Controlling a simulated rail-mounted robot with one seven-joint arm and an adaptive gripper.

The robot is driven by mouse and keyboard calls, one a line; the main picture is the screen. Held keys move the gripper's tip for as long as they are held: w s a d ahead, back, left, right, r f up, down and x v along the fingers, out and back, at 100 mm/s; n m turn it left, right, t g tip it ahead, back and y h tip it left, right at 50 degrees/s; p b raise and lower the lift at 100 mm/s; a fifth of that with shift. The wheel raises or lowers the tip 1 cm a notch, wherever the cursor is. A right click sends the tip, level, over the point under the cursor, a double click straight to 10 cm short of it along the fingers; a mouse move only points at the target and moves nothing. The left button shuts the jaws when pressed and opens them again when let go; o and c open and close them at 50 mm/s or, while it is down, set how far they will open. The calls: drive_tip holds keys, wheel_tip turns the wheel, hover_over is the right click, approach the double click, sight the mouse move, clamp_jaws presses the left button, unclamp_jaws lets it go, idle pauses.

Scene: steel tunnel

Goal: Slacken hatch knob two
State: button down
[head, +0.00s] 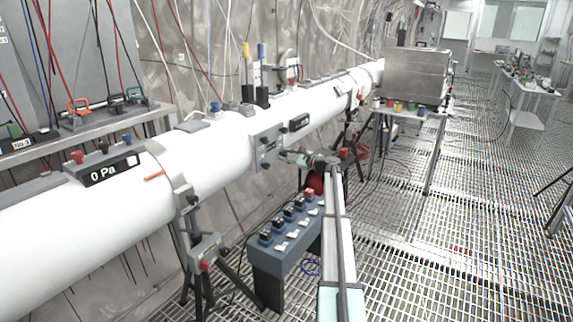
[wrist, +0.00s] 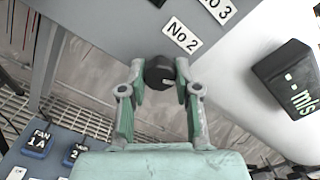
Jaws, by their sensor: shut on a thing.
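The black hatch knob two (wrist: 160,72) sits on the grey hatch plate (wrist: 110,18) beside the label "No 2" (wrist: 183,40) in the wrist view. My gripper (wrist: 160,78) is shut on this knob, with one green-grey finger on each side of it. In the head view my gripper (head: 289,156) reaches from the right to the hatch plate (head: 265,147) on the side of the white pipe. The knob's underside and the exact finger contact are partly hidden.
A label "No 3" (wrist: 215,9) lies farther along the plate. A dark "m/s" display (wrist: 290,78) is close at the right. A blue-grey button box (head: 284,246) stands below the pipe. The white pipe (head: 215,168) runs across the scene. Open grating floor (head: 470,220) lies at the right.

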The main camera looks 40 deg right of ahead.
drive_tip(key=n+b, duration=0.4)
drive_tip(key=shift+w+f, duration=0.1)
drive_tip(key=shift+f, duration=0.05)
drive_tip(key=shift+r+n+b, duration=0.2)
drive_tip(key=shift+n+b, duration=0.5)
drive_tip(key=shift+b, duration=0.1)
drive_tip(key=c, duration=0.8)
unclamp_jaws()
drive_tip(key=v, duration=1.2)
